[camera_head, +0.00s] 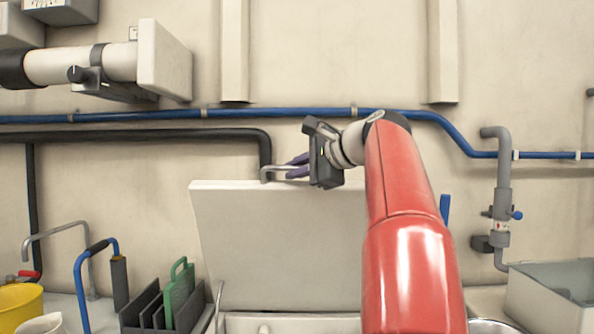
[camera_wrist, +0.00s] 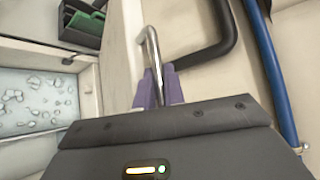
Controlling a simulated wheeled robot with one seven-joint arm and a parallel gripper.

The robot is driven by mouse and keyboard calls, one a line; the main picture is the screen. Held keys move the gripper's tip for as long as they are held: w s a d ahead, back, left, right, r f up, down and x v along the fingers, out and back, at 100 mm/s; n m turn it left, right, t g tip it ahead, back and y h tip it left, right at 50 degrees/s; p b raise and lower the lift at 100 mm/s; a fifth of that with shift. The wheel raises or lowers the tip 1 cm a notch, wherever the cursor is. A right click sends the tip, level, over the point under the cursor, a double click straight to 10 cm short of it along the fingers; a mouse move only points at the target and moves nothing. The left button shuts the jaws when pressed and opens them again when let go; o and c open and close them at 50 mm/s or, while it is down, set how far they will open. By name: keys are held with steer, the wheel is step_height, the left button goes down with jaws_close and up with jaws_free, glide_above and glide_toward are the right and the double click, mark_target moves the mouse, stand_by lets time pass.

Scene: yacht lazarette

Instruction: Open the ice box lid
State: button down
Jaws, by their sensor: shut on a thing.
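The ice box lid (camera_head: 280,245) is a large pale panel that stands raised, close to upright, in the head view. A metal bar handle (camera_head: 277,169) is fixed at its top edge. My gripper (camera_head: 298,167) has its purple fingers shut on this handle. In the wrist view the fingers (camera_wrist: 158,88) close around the lower part of the bent metal handle (camera_wrist: 150,48). The wrist view also shows the open ice box (camera_wrist: 45,100) with pale ice lumps inside. My red arm hides the right part of the lid in the head view.
A blue pipe (camera_head: 230,112) and a black pipe (camera_head: 200,135) run along the wall close behind the lid and gripper. A dark rack (camera_head: 140,312) with a green board (camera_head: 178,290) stands left of the lid. A grey tank (camera_head: 555,295) is at right.

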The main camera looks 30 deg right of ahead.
steer(key=shift+f, duration=0.2)
steer(key=c, duration=1.5)
jaws_free()
steer(key=shift+v, duration=4)
steer(key=shift+r, duration=0.15)
steer(key=shift+c, duration=0.3)
